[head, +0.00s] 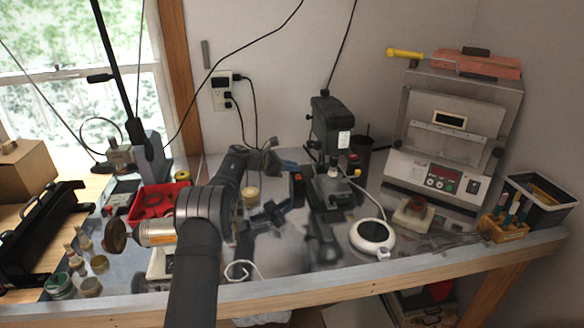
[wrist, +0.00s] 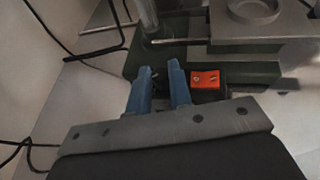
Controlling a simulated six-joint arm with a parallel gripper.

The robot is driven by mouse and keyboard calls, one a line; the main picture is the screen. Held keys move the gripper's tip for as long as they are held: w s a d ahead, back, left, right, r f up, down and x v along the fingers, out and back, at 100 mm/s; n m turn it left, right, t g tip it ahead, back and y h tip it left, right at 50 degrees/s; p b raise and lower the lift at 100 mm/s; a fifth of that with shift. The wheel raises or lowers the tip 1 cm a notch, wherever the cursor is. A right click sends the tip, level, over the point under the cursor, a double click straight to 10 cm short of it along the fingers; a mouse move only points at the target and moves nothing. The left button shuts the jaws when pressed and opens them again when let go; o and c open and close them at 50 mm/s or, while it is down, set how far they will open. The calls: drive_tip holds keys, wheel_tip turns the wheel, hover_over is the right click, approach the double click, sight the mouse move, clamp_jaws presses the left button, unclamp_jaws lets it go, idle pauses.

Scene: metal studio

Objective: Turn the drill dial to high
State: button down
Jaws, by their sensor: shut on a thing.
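The drill press (head: 331,128) is dark green and stands upright at the back middle of the metal table; the wrist view shows its dark green base (wrist: 245,71) up close. A small orange-red switch panel (wrist: 206,80) sits on the base, and it also shows in the head view (head: 297,178). My gripper (wrist: 162,72) has blue fingers just left of that panel, at the base's near edge. The fingers are shut on the drill dial, which they mostly hide; its setting cannot be read. In the head view my gripper (head: 293,166) is left of the drill column.
A grey oven-like box (head: 452,130) stands at the back right. A round white device (head: 372,236) lies right of the drill. A red tray (head: 158,200) and small jars are at the left. Cables hang from the wall outlet (head: 221,92). The shiny tabletop reflects the drill.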

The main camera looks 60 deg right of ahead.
idle(0.4)
drive_tip(key=c, duration=1.3)
unclamp_jaws()
drive_tip(key=v, duration=1.7)
drive_tip(key=shift+w, duration=0.25)
drive_tip(key=shift+r, duration=0.2)
